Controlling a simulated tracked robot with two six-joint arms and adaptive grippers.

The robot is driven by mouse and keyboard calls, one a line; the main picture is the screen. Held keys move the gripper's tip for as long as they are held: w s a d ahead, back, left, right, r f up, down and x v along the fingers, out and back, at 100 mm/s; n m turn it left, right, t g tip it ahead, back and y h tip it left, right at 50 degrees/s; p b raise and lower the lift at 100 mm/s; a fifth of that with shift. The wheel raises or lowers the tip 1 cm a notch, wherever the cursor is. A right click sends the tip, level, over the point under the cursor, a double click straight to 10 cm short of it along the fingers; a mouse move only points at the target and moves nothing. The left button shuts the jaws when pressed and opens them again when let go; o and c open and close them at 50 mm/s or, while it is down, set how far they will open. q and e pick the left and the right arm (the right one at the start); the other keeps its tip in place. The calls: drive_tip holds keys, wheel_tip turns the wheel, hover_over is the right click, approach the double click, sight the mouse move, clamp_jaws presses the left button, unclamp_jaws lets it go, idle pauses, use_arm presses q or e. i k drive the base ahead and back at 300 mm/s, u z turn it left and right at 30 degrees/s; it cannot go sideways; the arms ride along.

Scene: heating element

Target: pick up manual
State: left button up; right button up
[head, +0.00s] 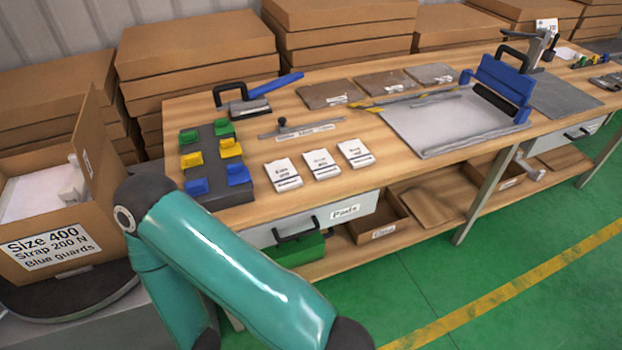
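Three small white items with printed black text lie in a row on the wooden workbench: a left one (282,174), a middle one (321,163) and a right one (355,152). They look like booklets or packets, and the print is too small to read, so I cannot tell which is the manual. An open cardboard box (40,250) at the left carries a label with "Size 400, Strap 200 N, Blue guards" and has white contents. One teal arm of mine crosses the lower left. Neither gripper is in view.
The workbench (240,212) holds a dark block (212,150) with green, yellow and blue clips, a blue-handled tool (260,95), and a blue press (500,85) on a grey plate. A drawer labelled "Pads" (345,212) is below. Cardboard stacks (195,60) stand behind.

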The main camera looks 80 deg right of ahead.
sight(284, 177)
drive_tip(key=z, duration=0.9)
drive_tip(key=k, duration=0.1)
drive_tip(key=z, duration=0.65)
drive_tip(key=i, duration=0.55)
drive_tip(key=u, duration=0.3)
drive_tip(key=k, duration=0.8)
drive_tip(key=z, duration=0.2)
drive_tip(key=i, duration=0.8)
drive_tip(key=u, duration=0.1)
